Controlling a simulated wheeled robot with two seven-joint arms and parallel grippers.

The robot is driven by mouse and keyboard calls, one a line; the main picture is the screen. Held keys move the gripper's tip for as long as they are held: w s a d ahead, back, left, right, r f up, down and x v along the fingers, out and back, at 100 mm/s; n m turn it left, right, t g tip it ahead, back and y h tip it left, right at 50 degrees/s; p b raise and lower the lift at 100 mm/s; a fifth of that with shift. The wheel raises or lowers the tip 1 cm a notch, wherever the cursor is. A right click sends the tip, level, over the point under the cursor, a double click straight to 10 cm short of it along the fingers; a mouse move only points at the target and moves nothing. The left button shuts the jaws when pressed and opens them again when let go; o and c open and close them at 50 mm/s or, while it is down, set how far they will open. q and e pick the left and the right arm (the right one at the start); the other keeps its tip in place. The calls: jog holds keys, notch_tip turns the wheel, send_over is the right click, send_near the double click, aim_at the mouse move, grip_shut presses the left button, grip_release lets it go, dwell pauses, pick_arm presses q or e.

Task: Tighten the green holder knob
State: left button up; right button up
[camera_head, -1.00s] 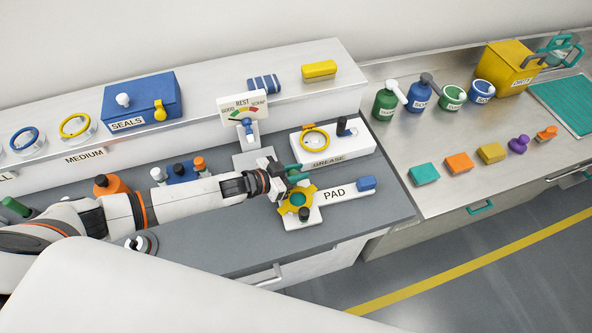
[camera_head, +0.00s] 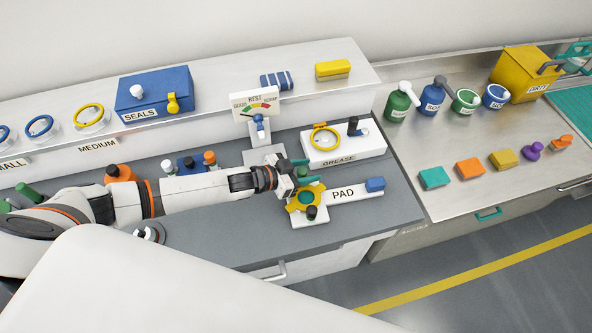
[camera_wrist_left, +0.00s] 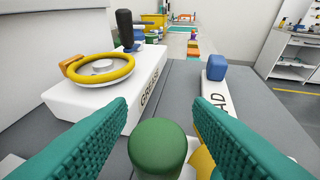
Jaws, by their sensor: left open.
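The green holder knob (camera_wrist_left: 157,148) stands between the spread fingers of my left gripper in the left wrist view, with a gap on each side. My left gripper (camera_head: 307,173) is open at the back edge of the yellow holder (camera_head: 294,206) in the head view; its teal fingers point right. I cannot clearly pick out the green knob there, near the gripper. A small piece of the yellow holder (camera_wrist_left: 203,160) shows beside the knob in the wrist view. A dark knob (camera_head: 311,213) stands at the holder's front. My right gripper is not in view.
The white grease tray (camera_head: 370,147) with a yellow ring stands just behind the gripper. The pad plate (camera_head: 355,194) with its blue block (camera_head: 375,184) lies to the right. The gauge stand (camera_head: 256,103) is behind left. Grey bench top is free in front.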

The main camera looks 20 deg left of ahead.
pick_arm(q)
jog(key=b+v, duration=0.2)
jog(key=v, duration=0.9)
jog(key=shift+s+a+r, duration=0.2)
jog(key=shift+s+a, duration=0.05)
jog(key=shift+f, duration=0.1)
